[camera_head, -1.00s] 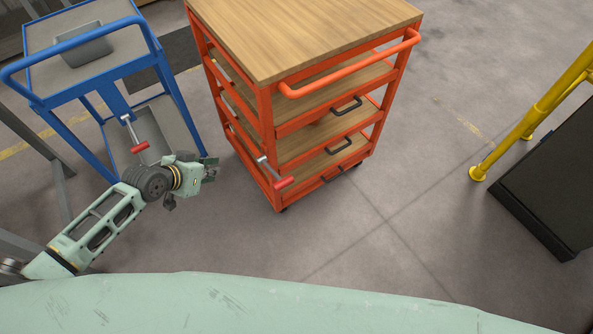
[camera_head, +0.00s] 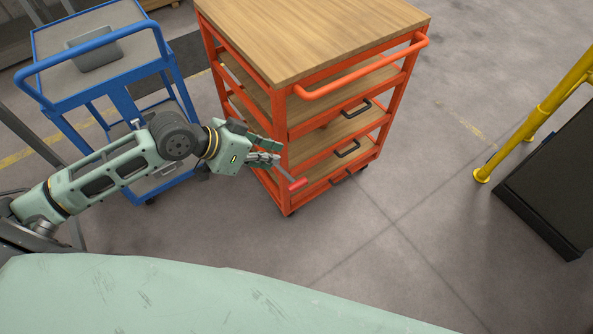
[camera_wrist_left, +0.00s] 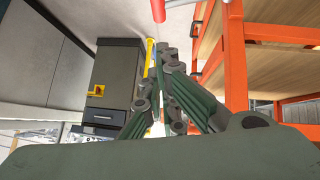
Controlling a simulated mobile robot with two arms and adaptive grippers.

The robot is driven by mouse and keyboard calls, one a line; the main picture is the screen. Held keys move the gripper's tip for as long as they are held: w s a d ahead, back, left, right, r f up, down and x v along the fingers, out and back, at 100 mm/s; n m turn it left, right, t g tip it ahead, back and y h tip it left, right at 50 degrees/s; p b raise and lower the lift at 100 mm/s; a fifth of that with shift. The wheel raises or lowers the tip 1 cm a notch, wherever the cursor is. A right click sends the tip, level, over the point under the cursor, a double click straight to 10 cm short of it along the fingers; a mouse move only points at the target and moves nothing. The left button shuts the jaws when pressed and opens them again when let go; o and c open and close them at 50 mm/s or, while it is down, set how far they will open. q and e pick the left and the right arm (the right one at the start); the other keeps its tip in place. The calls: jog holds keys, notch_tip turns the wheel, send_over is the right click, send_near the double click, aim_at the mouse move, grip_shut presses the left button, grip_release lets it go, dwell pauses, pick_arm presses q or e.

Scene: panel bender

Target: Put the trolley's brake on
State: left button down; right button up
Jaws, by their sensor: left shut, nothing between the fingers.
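The orange trolley (camera_head: 310,38) with wooden shelves stands at the centre of the head view; its orange post (camera_wrist_left: 235,62) shows at the right in the left wrist view. Its brake lever ends in a red handle (camera_head: 298,184) low on the near corner, pointing down to the right. The red handle also shows at the top of the left wrist view (camera_wrist_left: 158,9), beyond the fingertips. My left gripper (camera_head: 277,160) is shut and empty beside the lever, hiding its upper part. I cannot tell whether they touch. My right gripper is not in view.
A blue trolley (camera_head: 47,92) with a grey box (camera_head: 93,52) stands at the left, partly behind my left arm. A yellow rail (camera_head: 540,113) and a dark cabinet (camera_head: 553,190) stand at the right. The floor in front of the orange trolley is clear.

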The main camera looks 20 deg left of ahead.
pick_arm(q)
send_over(296, 182)
notch_tip(296, 182, down, 6)
jog(key=f, duration=0.2)
jog(key=shift+w+f, duration=0.2)
jog(key=shift+f, duration=0.95)
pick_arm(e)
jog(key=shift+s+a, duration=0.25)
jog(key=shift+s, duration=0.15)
pick_arm(q)
jog(key=shift+s, duration=0.1)
